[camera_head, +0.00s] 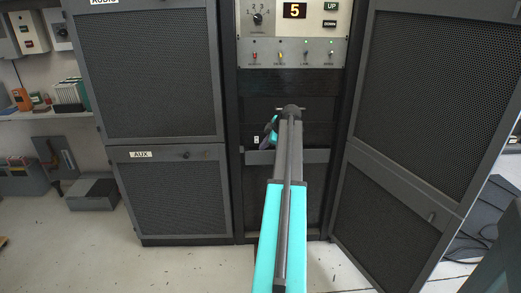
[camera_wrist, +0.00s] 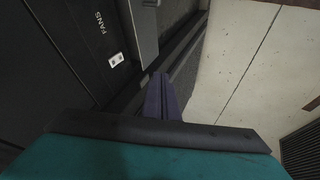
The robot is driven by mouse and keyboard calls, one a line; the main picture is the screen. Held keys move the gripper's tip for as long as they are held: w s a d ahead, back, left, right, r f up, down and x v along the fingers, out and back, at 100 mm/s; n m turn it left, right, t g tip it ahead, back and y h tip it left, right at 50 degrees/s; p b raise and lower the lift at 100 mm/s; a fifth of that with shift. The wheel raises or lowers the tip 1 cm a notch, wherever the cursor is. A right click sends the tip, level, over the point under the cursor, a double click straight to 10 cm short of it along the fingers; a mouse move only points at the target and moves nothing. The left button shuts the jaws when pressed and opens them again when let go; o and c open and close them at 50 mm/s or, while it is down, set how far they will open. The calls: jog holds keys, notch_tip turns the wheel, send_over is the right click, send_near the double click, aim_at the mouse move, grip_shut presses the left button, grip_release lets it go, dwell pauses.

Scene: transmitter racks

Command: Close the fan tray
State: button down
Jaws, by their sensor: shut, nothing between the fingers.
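The fan tray shows in the head view as a grey bar (camera_head: 259,157) across the middle rack, low down and partly hidden behind my arm. I cannot tell how far it stands out. In the wrist view a grey piece (camera_wrist: 143,30), likely its handle, lies beside a black panel (camera_wrist: 85,50) marked FANS with a small white switch. My gripper (camera_wrist: 160,82) is shut and empty, its purple fingers just below the grey piece, apparently apart from it. In the head view my gripper (camera_head: 267,138) is at the rack front, left of my forearm, just above the grey bar.
A mesh door (camera_head: 400,205) stands open at the right of the rack. A closed cabinet marked AUX (camera_head: 175,195) flanks it at the left. A control panel (camera_head: 290,53) with a lit 5 sits above. Pale floor (camera_head: 90,255) lies clear in front.

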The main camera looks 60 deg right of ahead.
jog(key=shift+s+r, duration=0.2)
